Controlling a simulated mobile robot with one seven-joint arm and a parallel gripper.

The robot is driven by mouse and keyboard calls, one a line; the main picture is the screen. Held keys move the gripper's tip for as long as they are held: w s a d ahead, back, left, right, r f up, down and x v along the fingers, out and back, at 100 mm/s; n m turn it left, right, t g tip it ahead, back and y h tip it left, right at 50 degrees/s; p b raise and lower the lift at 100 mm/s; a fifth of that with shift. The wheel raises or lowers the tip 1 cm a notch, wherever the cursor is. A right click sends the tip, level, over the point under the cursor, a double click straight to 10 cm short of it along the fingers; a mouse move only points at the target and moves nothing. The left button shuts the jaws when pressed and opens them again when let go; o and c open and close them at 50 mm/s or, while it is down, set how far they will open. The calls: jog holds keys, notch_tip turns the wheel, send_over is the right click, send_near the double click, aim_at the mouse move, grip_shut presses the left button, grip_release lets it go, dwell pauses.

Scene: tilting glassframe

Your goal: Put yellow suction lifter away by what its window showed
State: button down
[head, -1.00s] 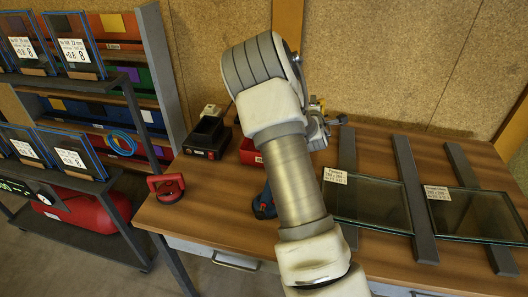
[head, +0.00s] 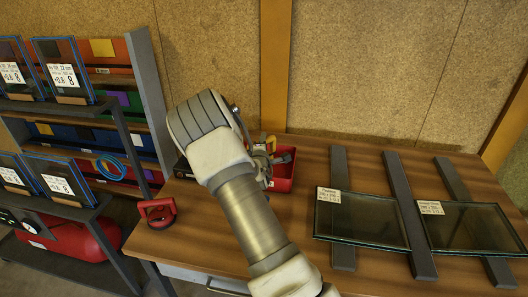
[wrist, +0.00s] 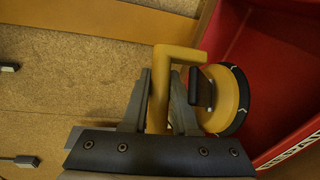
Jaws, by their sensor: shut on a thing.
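The yellow suction lifter (wrist: 178,54) is in my gripper (wrist: 160,90), its handle between the two fingers in the wrist view. Its round yellow body with a black rim and dark lever lies to the right of the fingers. I cannot read a window on it. In the head view my gripper (head: 262,150) and the lifter (head: 271,143) are small, at the left part of a red bin (head: 284,172), partly hidden by my arm. The red bin (wrist: 285,65) also shows at the right in the wrist view, with a partly cut-off "REPAIR" label.
A red suction lifter (head: 157,213) stands on the bench's left edge. Labelled glass panes (head: 362,219) lie over dark rails (head: 397,200) at right. A shelf rack (head: 118,140) with tagged panes stands left. Bench between bin and rails is clear.

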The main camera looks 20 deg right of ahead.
notch_tip(320, 180, down, 4)
jog(key=shift+r, duration=0.1)
jog(key=shift+f+b, duration=0.4)
jog(key=shift+b, duration=0.2)
jog(key=shift+f+b, duration=0.25)
jog(key=shift+b, duration=0.05)
jog(key=c, duration=0.7)
grip_release()
jog(key=shift+r, duration=0.1)
